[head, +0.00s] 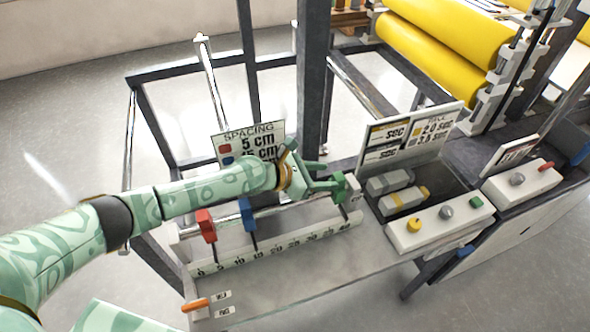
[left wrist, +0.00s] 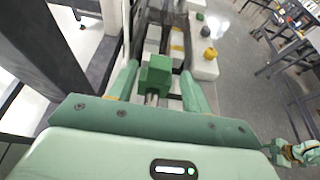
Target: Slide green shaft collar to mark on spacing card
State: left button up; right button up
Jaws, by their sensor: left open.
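The green shaft collar (head: 340,187) sits at the right end of the rail, above the high end of the numbered scale (head: 280,248). In the left wrist view the green collar (left wrist: 156,76) stands between the two fingers. My left gripper (head: 324,180) is open around it; I cannot tell whether a finger touches it. The spacing card (head: 222,142) stands behind the rail, showing a red square with 5 cm and a blue square with 15 cm; my arm hides its lower part. My right gripper (left wrist: 302,152) seems to show small at the left wrist view's right edge.
A red collar (head: 206,226) and a blue collar (head: 246,213) are on the rail to the left. An orange lever (head: 195,305) is at the front left. A white button box (head: 435,228) and a second card (head: 410,140) stand to the right. Dark frame posts (head: 312,75) rise behind.

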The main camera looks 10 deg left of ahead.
pick_arm(q)
jog(key=v, duration=1)
jog(key=shift+s+p, duration=0.15)
jog(key=shift+p, duration=0.3)
jog(key=shift+a, duration=0.2)
